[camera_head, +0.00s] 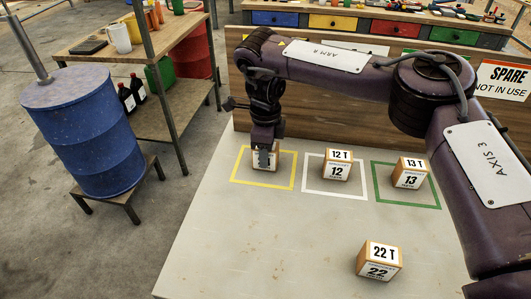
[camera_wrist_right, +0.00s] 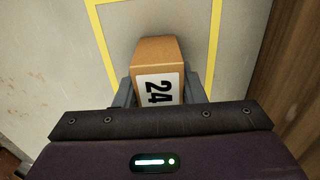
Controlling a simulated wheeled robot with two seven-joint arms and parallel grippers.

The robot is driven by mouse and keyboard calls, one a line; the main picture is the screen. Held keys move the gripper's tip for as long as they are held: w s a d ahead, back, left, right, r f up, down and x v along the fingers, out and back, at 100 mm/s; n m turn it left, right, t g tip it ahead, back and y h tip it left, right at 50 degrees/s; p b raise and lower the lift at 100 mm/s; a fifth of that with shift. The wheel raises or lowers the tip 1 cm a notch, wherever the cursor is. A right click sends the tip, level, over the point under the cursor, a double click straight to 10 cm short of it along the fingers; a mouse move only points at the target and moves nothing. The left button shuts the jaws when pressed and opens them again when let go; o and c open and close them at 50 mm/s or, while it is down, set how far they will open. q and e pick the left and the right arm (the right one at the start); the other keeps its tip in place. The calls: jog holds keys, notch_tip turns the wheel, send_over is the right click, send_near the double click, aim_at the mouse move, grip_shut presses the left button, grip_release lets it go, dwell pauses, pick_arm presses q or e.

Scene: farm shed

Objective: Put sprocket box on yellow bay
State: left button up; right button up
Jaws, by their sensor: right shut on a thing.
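My right gripper (camera_head: 264,148) reaches down over the yellow bay (camera_head: 262,185), a yellow outline on the pale table. It is shut on a small cardboard box (camera_head: 272,163), which is partly hidden by the gripper in the head view. In the right wrist view the same box (camera_wrist_right: 157,50) sits between the fingers, its white label reading 24 sideways, with yellow lines on either side. I cannot tell whether its underside touches the table. My left gripper is not in view.
Box 12 (camera_head: 337,166) stands in the white outline, and box 13 (camera_head: 409,173) in the green outline. Box 22 (camera_head: 379,260) stands near the front. A wooden board (camera_head: 190,118) borders the back of the table. The table's front left is clear.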

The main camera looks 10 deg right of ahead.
jog(key=shift+r, duration=0.1)
jog(key=shift+s, duration=0.1)
jog(key=o, duration=0.7)
jog(key=shift+f, duration=0.2)
jog(key=o, duration=0.4)
jog(key=shift+c, duration=0.2)
jog(key=shift+r, duration=0.1)
notch_tip(320, 180, up, 12)
jog(key=p, duration=0.3)
jog(key=shift+r, duration=0.1)
